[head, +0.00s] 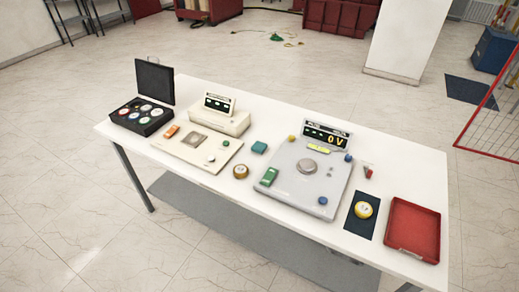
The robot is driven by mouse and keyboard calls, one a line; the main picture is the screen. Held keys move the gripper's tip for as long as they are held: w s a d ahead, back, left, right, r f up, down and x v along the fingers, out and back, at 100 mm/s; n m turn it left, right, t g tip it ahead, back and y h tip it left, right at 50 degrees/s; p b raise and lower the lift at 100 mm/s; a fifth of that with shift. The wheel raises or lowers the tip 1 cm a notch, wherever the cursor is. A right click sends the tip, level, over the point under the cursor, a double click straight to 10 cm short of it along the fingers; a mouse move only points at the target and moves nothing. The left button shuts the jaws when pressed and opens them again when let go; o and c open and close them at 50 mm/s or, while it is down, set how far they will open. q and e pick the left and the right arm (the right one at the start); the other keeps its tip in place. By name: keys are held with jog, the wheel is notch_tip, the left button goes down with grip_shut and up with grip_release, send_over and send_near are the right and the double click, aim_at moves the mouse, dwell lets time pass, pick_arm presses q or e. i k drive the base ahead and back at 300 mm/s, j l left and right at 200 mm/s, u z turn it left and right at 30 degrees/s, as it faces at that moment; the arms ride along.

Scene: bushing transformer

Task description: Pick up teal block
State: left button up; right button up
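The teal block (259,147) lies on the white table (386,151) near its middle. It sits in the gap between the beige device plate on the left and the grey device on the right, apart from both. Its top and front side show, and nothing covers it. Neither of my grippers shows in the head view.
A round brown-and-yellow piece (240,172) lies in front of the block. The beige plate (180,148) and the grey device (306,185) with a display flank it. A black case (143,116) stands left; a red tray (413,229) lies right.

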aim_at(258, 148)
jog(key=i+j, duration=0.75)
jog(key=i+z, duration=0.05)
